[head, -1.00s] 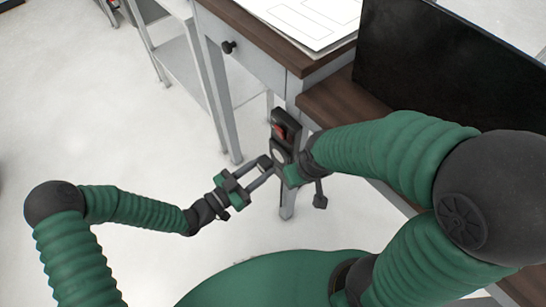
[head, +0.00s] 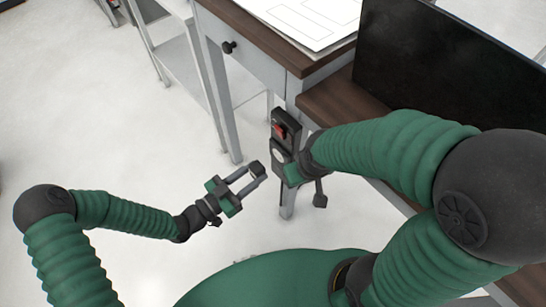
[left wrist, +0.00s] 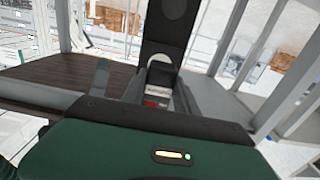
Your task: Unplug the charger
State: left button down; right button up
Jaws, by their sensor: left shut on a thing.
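My left gripper (head: 254,172) is shut on a small dark block, the charger (head: 258,168), held between its fingertips. It is apart from the black power strip (head: 285,128), with a gap of floor showing between them. The strip stands upright by the desk leg, with a red switch near its top and a pale round socket lower down. The strip also shows in the left wrist view (left wrist: 172,38), beyond the green gripper body. My right gripper (head: 297,172) is against the strip's lower right side. Its fingers are mostly hidden, so its grip is unclear.
A grey desk with a dark wood top (head: 265,40) and a drawer stands behind the strip, with white papers (head: 305,18) on it. A lower brown surface (head: 345,110) with a black screen (head: 440,75) is at right. The white floor at left is clear.

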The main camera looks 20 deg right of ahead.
pick_arm(q)
jog(key=c, duration=0.9)
grip_release()
jog(key=shift+o, duration=0.2)
jog(key=p+v, duration=0.2)
jog(key=v, duration=1.5)
